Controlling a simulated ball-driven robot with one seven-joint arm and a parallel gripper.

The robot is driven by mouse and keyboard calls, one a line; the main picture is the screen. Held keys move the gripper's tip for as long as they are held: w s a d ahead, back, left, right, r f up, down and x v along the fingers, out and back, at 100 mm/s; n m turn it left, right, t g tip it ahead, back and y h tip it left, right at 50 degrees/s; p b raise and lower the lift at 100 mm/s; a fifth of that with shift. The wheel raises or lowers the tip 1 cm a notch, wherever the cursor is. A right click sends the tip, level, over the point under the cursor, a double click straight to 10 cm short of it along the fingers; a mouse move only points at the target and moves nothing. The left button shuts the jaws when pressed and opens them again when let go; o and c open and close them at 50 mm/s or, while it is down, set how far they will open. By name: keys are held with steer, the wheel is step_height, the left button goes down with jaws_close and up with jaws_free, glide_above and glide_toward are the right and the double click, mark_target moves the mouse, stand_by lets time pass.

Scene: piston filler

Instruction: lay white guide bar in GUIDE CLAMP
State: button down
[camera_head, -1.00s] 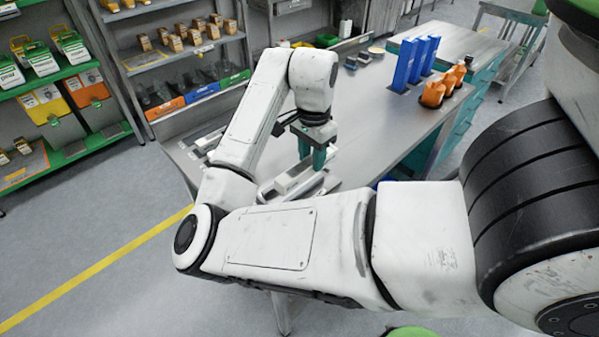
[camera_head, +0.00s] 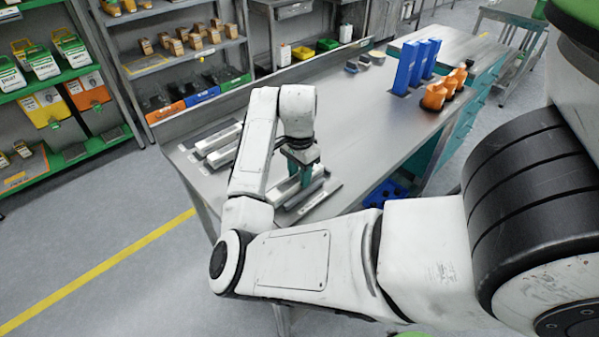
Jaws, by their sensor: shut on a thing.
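My gripper (camera_head: 303,178) points down over the near end of the steel bench, its teal fingers shut on a white guide bar (camera_head: 284,186). The bar runs from lower left to upper right, and my arm and fingers hide part of it. A grey clamp-like fixture (camera_head: 308,191) with a flat labelled plate (camera_head: 322,197) lies close under and beside the bar. I take it for the guide clamp, but its label is too small to read. I cannot tell whether the bar touches it.
Other pale bars (camera_head: 222,140) lie on the bench (camera_head: 365,115) to the left, behind my forearm. Blue upright blocks (camera_head: 405,68) and orange parts (camera_head: 437,95) stand at the right edge. A blue bin (camera_head: 385,193) is below the bench edge. The bench middle is clear.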

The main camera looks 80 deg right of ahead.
steer(key=shift+f, duration=0.15)
steer(key=c, duration=0.7)
jaws_free()
steer(key=shift+c, duration=0.2)
step_height(320, 180, up, 12)
steer(key=p, duration=0.1)
steer(key=shift+r, duration=0.2)
